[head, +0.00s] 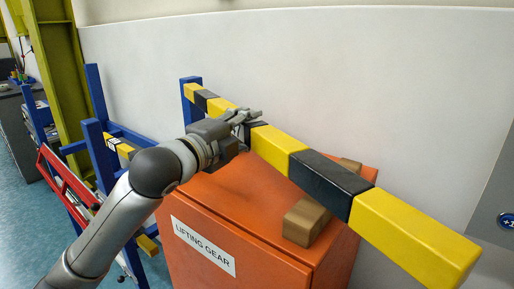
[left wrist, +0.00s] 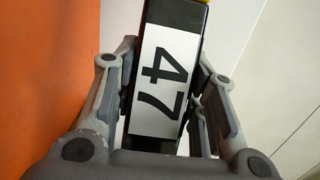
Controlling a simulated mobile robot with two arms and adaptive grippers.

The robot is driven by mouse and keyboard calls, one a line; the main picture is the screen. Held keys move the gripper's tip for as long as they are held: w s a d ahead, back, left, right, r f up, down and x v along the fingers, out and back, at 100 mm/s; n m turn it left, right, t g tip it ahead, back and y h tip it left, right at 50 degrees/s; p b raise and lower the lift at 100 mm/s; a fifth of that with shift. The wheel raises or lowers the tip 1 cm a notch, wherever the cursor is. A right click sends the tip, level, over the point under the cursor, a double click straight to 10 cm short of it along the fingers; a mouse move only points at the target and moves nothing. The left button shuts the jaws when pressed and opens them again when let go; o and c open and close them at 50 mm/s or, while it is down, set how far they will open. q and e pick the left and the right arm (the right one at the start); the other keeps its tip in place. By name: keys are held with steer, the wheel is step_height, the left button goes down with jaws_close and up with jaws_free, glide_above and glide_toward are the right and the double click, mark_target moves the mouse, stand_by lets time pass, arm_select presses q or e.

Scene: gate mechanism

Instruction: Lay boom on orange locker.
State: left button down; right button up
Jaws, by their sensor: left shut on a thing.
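The boom (head: 325,180), a long square beam in yellow and black bands, slants across the head view from a blue post at the back to the near right. My left gripper (head: 248,118) is shut around it on a black band towards its far end. In the left wrist view the boom (left wrist: 172,15) lies between the two fingers, with a white "47" label (left wrist: 160,75). The orange locker (head: 240,195), marked "LIFTING GEAR", stands below the boom. Wood (head: 304,222) lies on its top, partly hidden by the boom; contact between them cannot be told. My right gripper is not in view.
The blue post (head: 190,88) stands at the boom's far end. A blue frame (head: 98,150) with a red part (head: 68,190) stands left of the locker. A white wall (head: 400,80) runs close behind the boom. A yellow-green column (head: 58,70) rises at the back left.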

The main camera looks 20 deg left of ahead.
arm_select(q)
steer(key=shift+w+d+f, duration=0.35)
steer(key=shift+d+f, duration=0.25)
steer(key=shift+f, duration=0.1)
steer(key=shift+w+d+f, duration=0.2)
steer(key=shift+d+f, duration=0.1)
steer(key=shift+f, duration=0.1)
steer(key=shift+w+d+f+p, duration=0.1)
steer(key=shift+f+p, duration=0.1)
steer(key=shift+f, duration=0.3)
steer(key=shift+d+f+p, duration=0.1)
steer(key=shift+f+p, duration=0.05)
steer(key=shift+f, duration=1.05)
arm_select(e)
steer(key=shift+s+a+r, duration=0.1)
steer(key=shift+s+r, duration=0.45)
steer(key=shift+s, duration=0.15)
arm_select(q)
steer(key=shift+f, duration=0.1)
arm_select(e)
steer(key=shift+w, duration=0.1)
arm_select(q)
steer(key=c, duration=1.3)
jaws_free()
steer(key=shift+f, duration=0.2)
steer(key=o, duration=0.4)
